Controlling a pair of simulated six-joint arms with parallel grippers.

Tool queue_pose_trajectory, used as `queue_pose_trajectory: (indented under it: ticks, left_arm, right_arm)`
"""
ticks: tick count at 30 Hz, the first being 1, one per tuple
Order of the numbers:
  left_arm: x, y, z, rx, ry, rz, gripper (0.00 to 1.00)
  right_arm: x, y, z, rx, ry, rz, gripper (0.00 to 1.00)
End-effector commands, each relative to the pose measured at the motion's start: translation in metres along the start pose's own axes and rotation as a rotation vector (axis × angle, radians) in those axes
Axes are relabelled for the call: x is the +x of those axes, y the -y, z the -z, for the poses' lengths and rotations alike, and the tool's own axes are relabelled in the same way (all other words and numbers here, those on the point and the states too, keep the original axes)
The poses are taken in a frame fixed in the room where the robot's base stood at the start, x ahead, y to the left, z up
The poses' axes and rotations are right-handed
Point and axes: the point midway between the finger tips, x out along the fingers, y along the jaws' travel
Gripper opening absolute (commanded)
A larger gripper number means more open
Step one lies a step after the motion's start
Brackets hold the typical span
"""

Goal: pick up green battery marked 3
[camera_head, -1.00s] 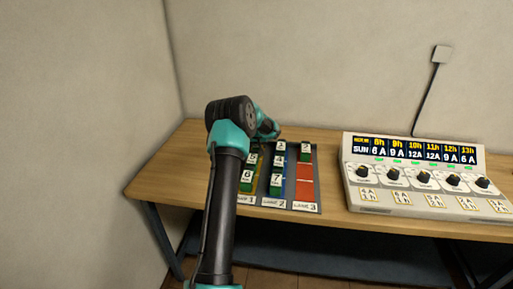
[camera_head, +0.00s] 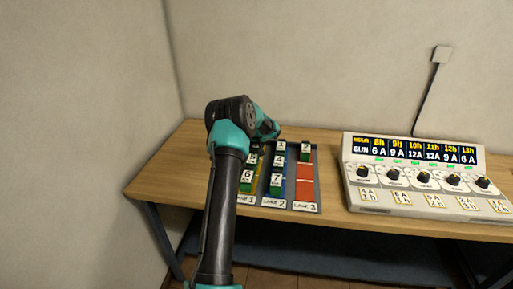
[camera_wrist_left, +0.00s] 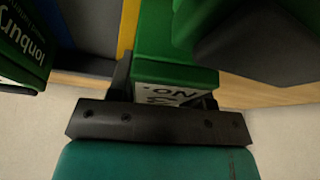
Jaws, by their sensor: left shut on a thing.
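In the left wrist view a green battery (camera_wrist_left: 172,48) sits between the fingers of my left gripper (camera_wrist_left: 168,85). The gripper is shut on it. Its white label faces the camera upside down and is partly covered by the gripper; it reads "NO." with what looks like a 3. In the head view my left wrist and arm stand in front of the rack's left lane, so the gripper's fingers and the held battery are hidden there. I cannot tell whether the battery still touches the rack. My right gripper is not in view.
The rack (camera_head: 305,188) has three lanes with other green batteries, such as 7 (camera_head: 276,181), 6 (camera_head: 247,176) and 1 (camera_head: 281,147). Another green battery (camera_wrist_left: 22,45) is close at left in the wrist view. A control panel (camera_head: 425,178) with knobs stands right on the wooden table (camera_head: 328,150).

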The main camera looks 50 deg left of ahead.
Motion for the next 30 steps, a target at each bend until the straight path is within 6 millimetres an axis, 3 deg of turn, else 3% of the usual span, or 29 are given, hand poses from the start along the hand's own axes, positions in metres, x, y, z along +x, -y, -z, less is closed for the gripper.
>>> queue_pose_trajectory:
  ticks: [14, 30]
  left_arm:
    - [-0.01, 0.0, 0.005, 0.0, -0.004, 0.0, 0.02]
    - [-0.085, 0.0, 0.036, -0.001, -0.005, -0.001, 0.02]
  right_arm:
    - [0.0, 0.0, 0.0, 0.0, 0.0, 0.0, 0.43]
    - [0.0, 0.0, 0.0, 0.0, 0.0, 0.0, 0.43]
